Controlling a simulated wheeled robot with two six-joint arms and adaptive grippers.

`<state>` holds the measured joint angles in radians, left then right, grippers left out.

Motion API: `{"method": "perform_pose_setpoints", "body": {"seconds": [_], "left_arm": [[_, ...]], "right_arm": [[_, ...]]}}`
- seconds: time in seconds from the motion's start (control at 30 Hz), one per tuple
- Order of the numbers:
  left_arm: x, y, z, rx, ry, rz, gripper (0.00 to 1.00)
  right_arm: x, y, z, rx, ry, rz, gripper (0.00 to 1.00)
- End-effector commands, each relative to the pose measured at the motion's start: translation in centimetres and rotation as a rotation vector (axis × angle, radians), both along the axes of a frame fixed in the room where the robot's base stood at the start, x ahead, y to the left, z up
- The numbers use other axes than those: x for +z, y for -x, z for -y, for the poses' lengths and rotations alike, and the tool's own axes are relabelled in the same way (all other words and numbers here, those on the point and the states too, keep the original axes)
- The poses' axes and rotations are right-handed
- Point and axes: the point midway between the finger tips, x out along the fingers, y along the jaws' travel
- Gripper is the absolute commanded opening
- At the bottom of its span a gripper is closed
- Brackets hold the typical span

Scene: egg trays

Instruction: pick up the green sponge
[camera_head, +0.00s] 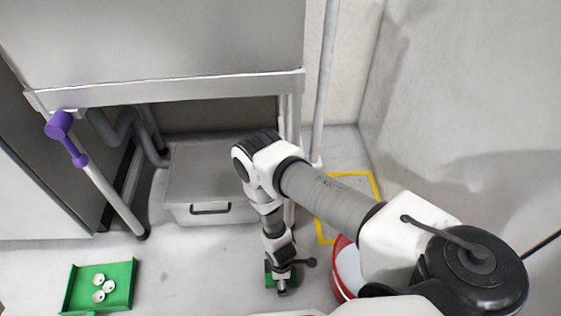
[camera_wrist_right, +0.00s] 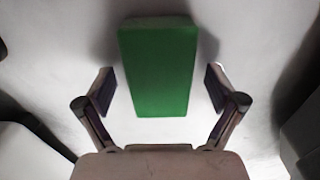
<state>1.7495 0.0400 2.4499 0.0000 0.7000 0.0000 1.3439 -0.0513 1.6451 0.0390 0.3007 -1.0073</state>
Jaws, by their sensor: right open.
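The green sponge (camera_wrist_right: 158,68) is a green block on the pale floor, between and ahead of the two fingers in the right wrist view. In the head view only parts of the green sponge (camera_head: 270,281) show, under and beside my right gripper (camera_head: 282,288), which points down over it. My right gripper (camera_wrist_right: 160,92) is open, with one finger on each side of the sponge and a gap on both sides. I cannot tell how far above the sponge the gripper is. My left gripper is not in view.
A green tray (camera_head: 122,296) with several white egg-like pieces lies on the floor at left. A red and white round container (camera_head: 345,270) stands close right of the gripper. A grey box (camera_head: 205,190) sits under the metal sink unit (camera_head: 170,90). Open floor lies between tray and gripper.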

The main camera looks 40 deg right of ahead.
Motion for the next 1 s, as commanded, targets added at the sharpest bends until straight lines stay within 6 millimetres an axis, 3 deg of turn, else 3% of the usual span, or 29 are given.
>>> {"method": "perform_pose_setpoints", "body": {"seconds": [0.07, 0.1, 0.27, 0.37, 0.4, 0.67, 1.0], "left_arm": [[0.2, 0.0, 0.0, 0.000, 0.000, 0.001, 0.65], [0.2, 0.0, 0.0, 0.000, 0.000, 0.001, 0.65], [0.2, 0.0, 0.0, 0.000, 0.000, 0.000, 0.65], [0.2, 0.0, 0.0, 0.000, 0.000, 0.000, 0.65], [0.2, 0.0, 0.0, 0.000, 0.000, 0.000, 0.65], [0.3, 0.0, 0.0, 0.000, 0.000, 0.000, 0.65], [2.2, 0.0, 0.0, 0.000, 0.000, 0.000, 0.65]], "right_arm": [[0.2, 0.0, 0.0, 0.000, 0.000, 0.000, 0.94], [0.2, 0.0, 0.0, 0.000, 0.000, 0.000, 0.87], [0.2, 0.0, 0.0, 0.000, 0.000, 0.000, 0.30], [0.2, 0.0, 0.0, 0.000, 0.000, 0.000, 0.29], [0.2, 0.0, 0.0, 0.000, 0.000, 0.000, 0.24], [0.3, 0.0, 0.0, -0.001, 0.000, 0.000, 0.24], [2.8, -0.3, 0.0, -0.008, 0.001, 0.001, 0.24]]}}
